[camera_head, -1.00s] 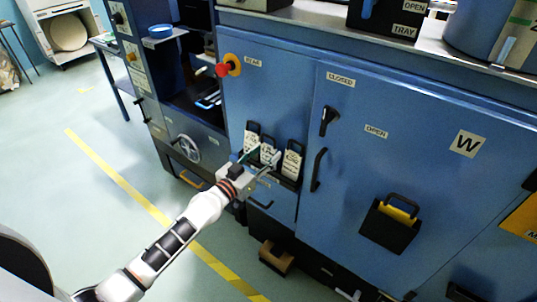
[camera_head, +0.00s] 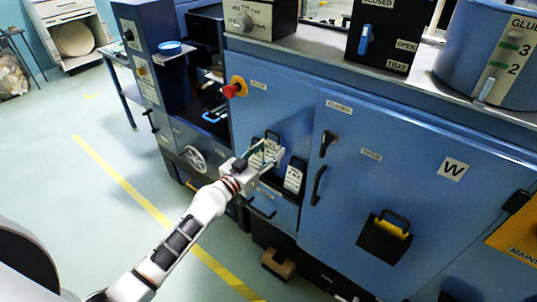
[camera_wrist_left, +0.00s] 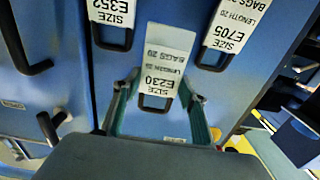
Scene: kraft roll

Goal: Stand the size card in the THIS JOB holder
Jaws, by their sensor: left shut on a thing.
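My left gripper (camera_head: 268,152) is in front of the blue cabinet, at the card rack. In the left wrist view its two fingers (camera_wrist_left: 160,88) are shut on the black-handled end of a white size card (camera_wrist_left: 168,55) marked E230. The card looks raised above its neighbours, a card marked E352 (camera_wrist_left: 112,14) and a card marked E705 (camera_wrist_left: 228,32). In the head view the right-hand card (camera_head: 293,179) stands in the rack; the gripper partly hides the others. I cannot make out a THIS JOB holder label. My right gripper is not in view.
The blue cabinet has a red knob (camera_head: 232,90) above the rack, black door handles (camera_head: 319,185) to its right, and a black pocket with yellow content (camera_head: 386,237). A handwheel (camera_head: 194,158) is left of the gripper. The floor at left is open.

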